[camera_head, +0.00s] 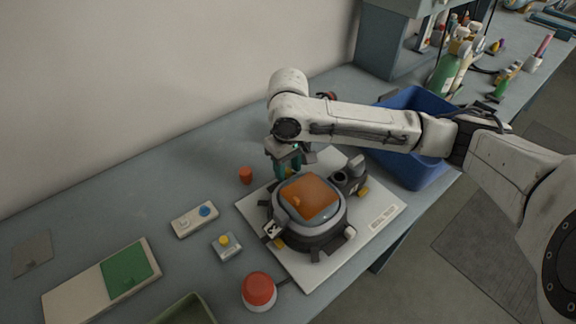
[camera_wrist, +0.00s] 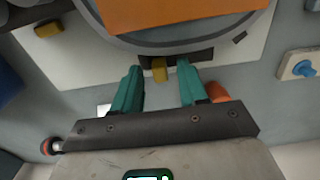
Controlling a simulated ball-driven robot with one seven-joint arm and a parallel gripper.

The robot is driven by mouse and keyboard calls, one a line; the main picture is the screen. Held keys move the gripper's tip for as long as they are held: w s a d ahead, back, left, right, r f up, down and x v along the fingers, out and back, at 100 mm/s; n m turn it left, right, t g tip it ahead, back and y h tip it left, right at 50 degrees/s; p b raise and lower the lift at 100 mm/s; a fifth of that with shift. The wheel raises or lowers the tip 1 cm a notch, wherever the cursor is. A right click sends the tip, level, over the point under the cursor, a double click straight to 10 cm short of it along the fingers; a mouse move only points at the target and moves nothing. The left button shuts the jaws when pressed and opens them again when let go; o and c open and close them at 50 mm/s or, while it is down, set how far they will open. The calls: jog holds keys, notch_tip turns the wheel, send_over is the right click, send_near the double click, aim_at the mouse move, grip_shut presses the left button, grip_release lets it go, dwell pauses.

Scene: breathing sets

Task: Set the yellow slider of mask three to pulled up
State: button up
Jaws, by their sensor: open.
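A breathing mask (camera_head: 321,228) with a dark grey rim and an orange visor patch (camera_head: 309,197) lies on a white board (camera_head: 310,283). In the wrist view the mask's rim (camera_wrist: 112,38) and orange patch (camera_wrist: 175,15) fill the top. In the head view my gripper (camera_head: 287,166) points down at the mask's back edge, partly hiding that slider.
Other yellow parts (camera_head: 363,191) (camera_head: 280,243) show around the mask. An orange cap (camera_head: 246,175) stands close left of my gripper. A blue bin (camera_head: 411,174) is right, under my arm. A red button (camera_head: 259,290) and small switch boxes (camera_head: 195,219) are in front and left.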

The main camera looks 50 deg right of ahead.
jog(key=shift+c, duration=0.4)
grip_shut()
jog(key=shift+a, duration=0.1)
jog(key=a, duration=0.1)
jog(key=w+a+p, duration=0.1)
jog(key=a, duration=0.1)
jog(key=shift+a+p, duration=0.1)
jog(key=shift+p, duration=0.2)
jog(key=shift+o, duration=0.4)
grip_release()
